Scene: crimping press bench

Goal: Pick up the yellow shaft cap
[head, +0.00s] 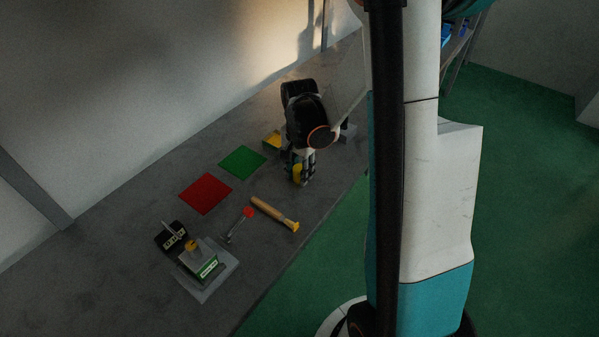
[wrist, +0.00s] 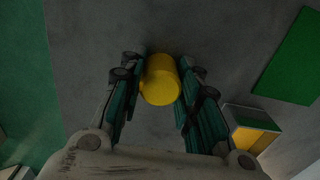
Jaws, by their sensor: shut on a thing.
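The yellow shaft cap (wrist: 160,82) is a short yellow cylinder between the two green-padded fingers of my gripper (wrist: 160,88) in the wrist view. The fingers are shut on it, one on each side. In the head view my gripper (head: 300,175) points down over the grey bench, with the yellow cap (head: 297,171) showing between its fingers. I cannot tell whether the cap touches the bench or hangs just above it.
A green mat (head: 242,162) and a red mat (head: 206,194) lie on the bench (head: 130,225). A yellow-and-grey block (head: 271,141) is close beside my gripper. A wooden-handled tool (head: 272,213), a small red-ended tool (head: 238,226) and a press on a grey plate (head: 207,265) lie nearer the front.

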